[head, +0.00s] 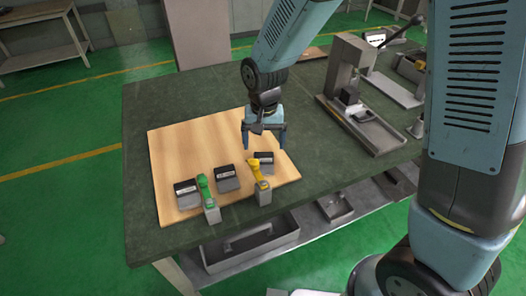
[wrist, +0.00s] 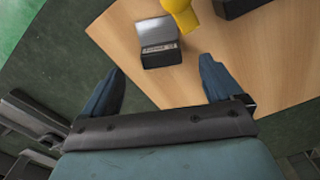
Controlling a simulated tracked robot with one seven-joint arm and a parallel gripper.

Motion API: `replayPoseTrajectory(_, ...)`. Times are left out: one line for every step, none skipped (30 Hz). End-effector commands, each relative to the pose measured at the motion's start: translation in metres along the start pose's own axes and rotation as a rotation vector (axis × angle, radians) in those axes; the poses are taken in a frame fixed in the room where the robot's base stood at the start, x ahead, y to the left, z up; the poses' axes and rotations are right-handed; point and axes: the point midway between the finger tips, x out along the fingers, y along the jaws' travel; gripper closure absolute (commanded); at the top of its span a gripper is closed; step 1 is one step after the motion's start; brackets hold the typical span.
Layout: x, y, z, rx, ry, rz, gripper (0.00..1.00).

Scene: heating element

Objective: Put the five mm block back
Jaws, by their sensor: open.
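Three dark blocks with pale labels lie on the wooden board (head: 180,150): a left block (head: 186,194), a middle block (head: 228,178) and a right block (head: 266,157). The labels are too small to read, so I cannot tell which is the five mm one. My gripper (head: 264,143) is open and empty, pointing down over the board's right part by the right block. In the wrist view one block with a grey top (wrist: 159,42) lies beyond and between my open fingertips (wrist: 162,68), apart from them.
A green-handled tool (head: 207,190) and a yellow-handled tool (head: 259,175) stand among the blocks, the yellow one close to the right block. A grey press-like stand (head: 349,85) is at the back right of the dark table (head: 150,110). The board's back left is clear.

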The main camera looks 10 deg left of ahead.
Motion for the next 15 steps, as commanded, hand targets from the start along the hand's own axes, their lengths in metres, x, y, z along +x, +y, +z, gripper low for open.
replayPoseTrajectory(-0.01,0.0,-0.001,0.0,0.003,-0.002,0.07)
replayPoseTrajectory(-0.015,0.0,-0.001,0.0,0.003,-0.002,0.07)
replayPoseTrajectory(-0.021,0.0,0.0,0.0,0.003,-0.002,0.07)
replayPoseTrajectory(-0.025,0.0,0.0,0.0,0.002,-0.001,0.07)
replayPoseTrajectory(-0.029,0.0,0.0,0.0,0.003,-0.002,0.07)
replayPoseTrajectory(-0.035,0.0,0.0,0.0,0.002,-0.002,0.07)
replayPoseTrajectory(-0.038,-0.001,0.0,0.0,0.002,-0.001,0.07)
replayPoseTrajectory(-0.041,-0.001,0.0,0.0,0.002,-0.001,0.07)
replayPoseTrajectory(-0.044,-0.001,0.0,-0.001,0.002,-0.001,0.07)
replayPoseTrajectory(-0.046,-0.001,0.0,-0.001,0.001,-0.001,0.07)
replayPoseTrajectory(-0.048,0.0,0.0,-0.001,0.001,0.0,0.07)
replayPoseTrajectory(-0.049,0.0,0.0,-0.001,0.001,0.0,0.07)
replayPoseTrajectory(-0.05,0.0,0.0,-0.001,0.0,0.0,0.07)
replayPoseTrajectory(-0.051,0.0,0.0,-0.001,0.0,0.0,0.07)
replayPoseTrajectory(-0.051,0.0,0.0,-0.001,0.0,0.0,0.07)
